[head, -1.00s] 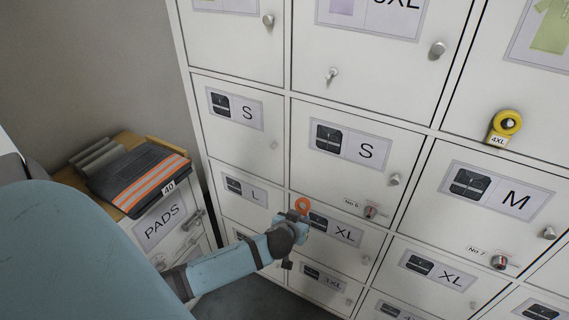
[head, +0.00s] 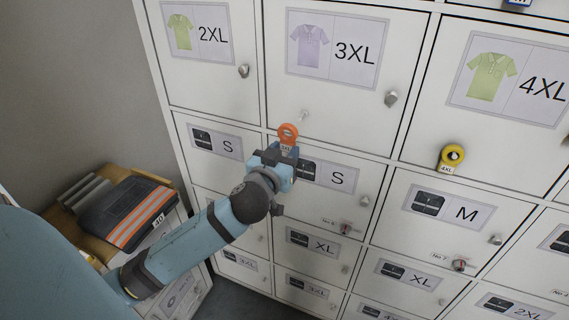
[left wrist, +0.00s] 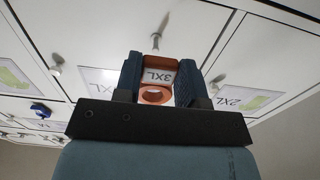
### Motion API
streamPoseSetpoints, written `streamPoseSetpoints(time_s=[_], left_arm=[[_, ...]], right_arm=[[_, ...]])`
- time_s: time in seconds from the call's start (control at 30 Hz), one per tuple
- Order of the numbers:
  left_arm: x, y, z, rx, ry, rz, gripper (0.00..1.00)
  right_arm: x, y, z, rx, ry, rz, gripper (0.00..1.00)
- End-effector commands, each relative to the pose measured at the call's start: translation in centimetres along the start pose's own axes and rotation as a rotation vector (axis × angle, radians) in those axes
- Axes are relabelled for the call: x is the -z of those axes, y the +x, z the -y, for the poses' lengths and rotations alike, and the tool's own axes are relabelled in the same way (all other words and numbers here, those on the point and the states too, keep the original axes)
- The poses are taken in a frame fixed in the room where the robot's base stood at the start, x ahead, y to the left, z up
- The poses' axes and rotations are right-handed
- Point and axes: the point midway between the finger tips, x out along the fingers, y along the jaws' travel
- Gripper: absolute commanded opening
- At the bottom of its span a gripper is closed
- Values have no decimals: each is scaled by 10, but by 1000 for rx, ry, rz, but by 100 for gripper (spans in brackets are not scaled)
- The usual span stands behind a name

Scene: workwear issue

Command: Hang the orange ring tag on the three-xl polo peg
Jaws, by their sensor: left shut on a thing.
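The orange ring tag (head: 288,131) has a white label that reads 3XL in the left wrist view (left wrist: 159,76). My left gripper (head: 281,154) is shut on the tag's label end, with the ring standing above the jaws in the head view. The three-xl polo peg (head: 304,115) is a small pale peg low on the door with the purple polo and 3XL label (head: 337,49). The ring is just below and left of the peg in the head view, apart from it. In the left wrist view the peg (left wrist: 156,42) shows beyond the tag. My right gripper is not in view.
A yellow ring tag marked 4XL (head: 452,157) hangs on the 4XL polo door to the right. Door knobs (head: 391,98) stick out nearby. A wooden-topped cabinet (head: 82,235) with folded dark workwear (head: 122,208) stands at the lower left.

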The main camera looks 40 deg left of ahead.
Motion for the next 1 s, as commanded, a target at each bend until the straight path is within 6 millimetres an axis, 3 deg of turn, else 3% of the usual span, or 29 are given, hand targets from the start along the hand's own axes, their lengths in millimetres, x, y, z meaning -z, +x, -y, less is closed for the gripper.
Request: streamPoseSetpoints(time_s=[1.0], left_arm=[[-5,56,0,-1,0,0,15]], right_arm=[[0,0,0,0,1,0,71]])
